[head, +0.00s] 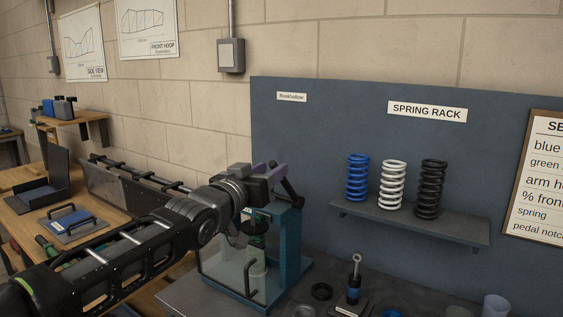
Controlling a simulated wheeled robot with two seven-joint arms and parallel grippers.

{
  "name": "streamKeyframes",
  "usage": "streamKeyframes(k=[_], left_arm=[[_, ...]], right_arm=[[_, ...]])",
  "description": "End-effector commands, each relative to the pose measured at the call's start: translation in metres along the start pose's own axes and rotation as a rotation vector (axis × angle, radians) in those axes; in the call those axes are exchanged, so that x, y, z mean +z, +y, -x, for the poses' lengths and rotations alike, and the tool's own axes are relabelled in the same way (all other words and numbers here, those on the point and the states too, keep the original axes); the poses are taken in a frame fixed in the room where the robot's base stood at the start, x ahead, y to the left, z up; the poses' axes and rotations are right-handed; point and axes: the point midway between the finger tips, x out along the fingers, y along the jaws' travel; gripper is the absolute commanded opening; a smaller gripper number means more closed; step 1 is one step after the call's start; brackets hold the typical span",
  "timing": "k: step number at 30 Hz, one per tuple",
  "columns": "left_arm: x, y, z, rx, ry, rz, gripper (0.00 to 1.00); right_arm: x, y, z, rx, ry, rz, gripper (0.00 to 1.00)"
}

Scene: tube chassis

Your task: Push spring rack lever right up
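A sign reading SPRING RACK (427,111) is on the blue-grey panel. Below it a grey shelf (410,220) holds a blue spring (357,178), a white spring (392,185) and a black spring (430,189), all upright. A blue frame (289,245) with a clear front stands on the bench to the left. A black bar (291,191), perhaps a lever, slants above its top. My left gripper (268,174) is at the top of this frame, close to the bar, left of the shelf. Its fingers are not clear, and I cannot tell whether it touches the bar. My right gripper is not in view.
A wooden bench (22,205) with a blue tray is at the left. The space before the shelf is clear.

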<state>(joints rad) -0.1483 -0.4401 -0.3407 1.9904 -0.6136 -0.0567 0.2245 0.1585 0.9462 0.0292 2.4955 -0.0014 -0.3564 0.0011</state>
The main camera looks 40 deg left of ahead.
Motion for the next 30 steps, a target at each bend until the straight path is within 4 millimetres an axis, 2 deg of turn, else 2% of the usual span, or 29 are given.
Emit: streamKeyframes(k=[9, 13, 21, 30], left_arm=[[-0.002, 0.001, -0.048, 0.001, -0.002, -0.001, 0.38], [-0.001, 0.001, -0.056, 0.001, 0.0, -0.001, 0.38], [0.0, 0.001, -0.057, 0.001, 0.001, -0.001, 0.38], [0.0, 0.001, -0.057, 0.001, 0.001, -0.001, 0.13]], right_arm=[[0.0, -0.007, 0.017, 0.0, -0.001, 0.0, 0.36], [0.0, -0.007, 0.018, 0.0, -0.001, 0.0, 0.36], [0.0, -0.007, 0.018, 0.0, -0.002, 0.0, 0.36], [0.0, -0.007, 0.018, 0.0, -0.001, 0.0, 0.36]])
